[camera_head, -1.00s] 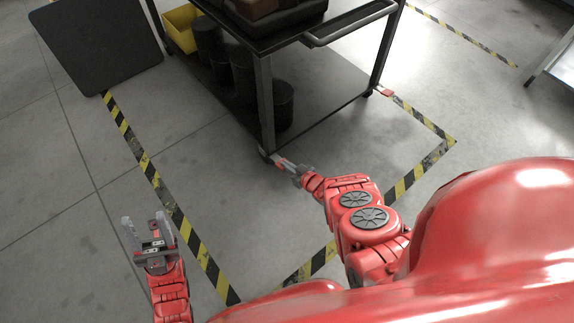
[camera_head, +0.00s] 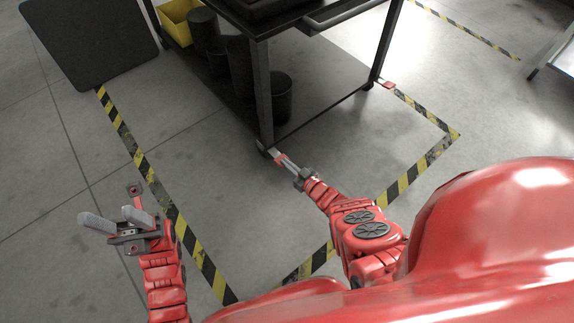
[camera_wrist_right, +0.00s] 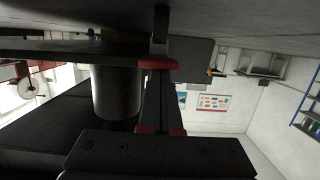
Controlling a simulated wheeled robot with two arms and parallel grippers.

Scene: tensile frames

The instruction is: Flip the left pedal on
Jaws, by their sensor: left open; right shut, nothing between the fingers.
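The left pedal (camera_head: 281,158) is a small red tab at the caster of the cart's near leg in the head view. It is partly hidden by my right gripper (camera_head: 284,161), which is shut and empty with its tips right at the pedal. In the right wrist view a red plate, seemingly the pedal (camera_wrist_right: 158,64), lies at the far end of the shut fingers (camera_wrist_right: 160,80); I cannot tell whether they touch. Whether the pedal is up or down is not clear. My left gripper (camera_head: 104,214) is open and empty over the floor at the left.
The dark cart (camera_head: 258,85) stands on the floor, with black cylinders (camera_head: 271,98) and a yellow bin (camera_head: 178,22) on its lower shelf. Another red pedal (camera_head: 388,85) shows at its right leg. A dark panel (camera_head: 90,40) is at the upper left.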

